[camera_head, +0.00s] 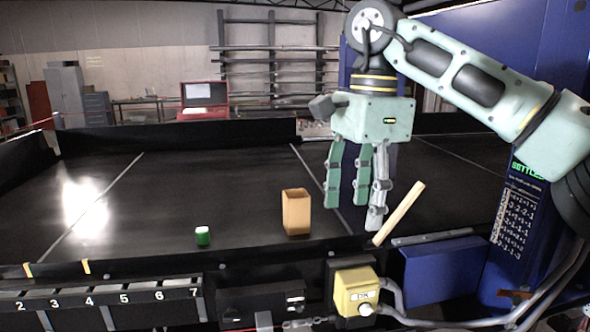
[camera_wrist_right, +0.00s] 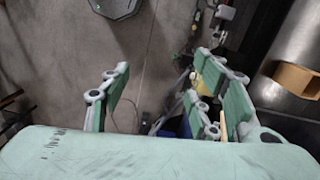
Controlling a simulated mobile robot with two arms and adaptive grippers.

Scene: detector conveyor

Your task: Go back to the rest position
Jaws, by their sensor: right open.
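My right gripper (camera_head: 358,205) hangs fingers down above the near edge of the dark conveyor, right of the middle in the head view. Its fingers are spread and hold nothing. In the right wrist view the same fingers (camera_wrist_right: 160,105) stand apart with floor between them. A tan open-topped box (camera_head: 297,213) stands upright on the conveyor just left of the gripper, apart from it. It also shows at the right of the right wrist view (camera_wrist_right: 297,80). My left gripper is not in view.
A small green-and-white object (camera_head: 203,236) stands on the conveyor (camera_head: 150,205). A pale wooden bar (camera_head: 400,213) leans at the near edge, close to the fingers.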

